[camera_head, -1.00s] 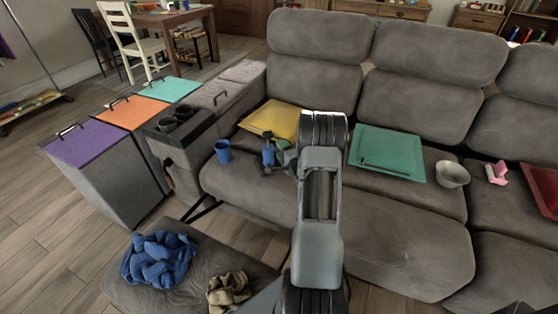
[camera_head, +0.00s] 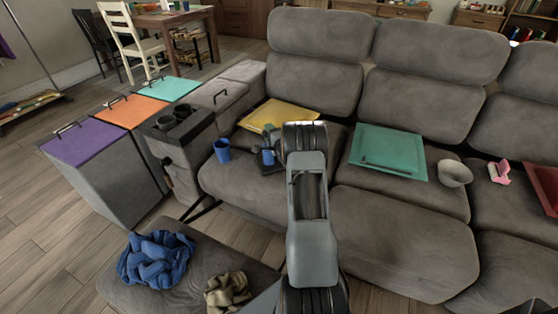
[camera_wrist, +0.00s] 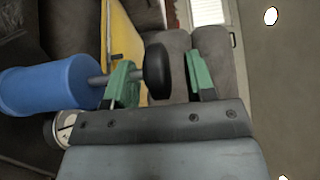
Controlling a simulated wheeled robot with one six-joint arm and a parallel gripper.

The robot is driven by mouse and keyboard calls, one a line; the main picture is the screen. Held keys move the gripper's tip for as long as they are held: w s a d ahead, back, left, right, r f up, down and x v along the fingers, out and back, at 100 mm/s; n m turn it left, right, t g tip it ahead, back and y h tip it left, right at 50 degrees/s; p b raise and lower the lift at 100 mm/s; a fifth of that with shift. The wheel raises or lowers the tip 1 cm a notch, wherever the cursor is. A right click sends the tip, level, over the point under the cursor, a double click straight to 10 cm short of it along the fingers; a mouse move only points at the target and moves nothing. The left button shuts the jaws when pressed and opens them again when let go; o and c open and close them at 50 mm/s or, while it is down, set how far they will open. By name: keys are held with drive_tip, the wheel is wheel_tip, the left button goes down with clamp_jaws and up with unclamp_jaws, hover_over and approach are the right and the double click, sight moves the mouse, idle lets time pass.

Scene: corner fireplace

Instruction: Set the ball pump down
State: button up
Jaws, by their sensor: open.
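The ball pump has a blue body (camera_wrist: 50,88), a grey rod and a black handle (camera_wrist: 158,71). In the head view the pump (camera_head: 267,158) is small, upright or nearly so, over the left sofa seat, just left of my arm. Whether its base touches the seat is hard to tell. My gripper (camera_wrist: 160,66) is open, its green-padded fingers spread apart. The rod passes by the left finger and the black handle lies in the gap between the fingers. In the head view my arm hides most of the gripper.
A blue cup (camera_head: 222,151) stands left of the pump. A yellow tray (camera_head: 278,115) lies behind it. Blue cloth (camera_head: 156,259) lies on the footrest.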

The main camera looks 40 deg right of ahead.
drive_tip(key=shift+w, duration=0.1)
clamp_jaws()
idle(0.4)
idle(0.9)
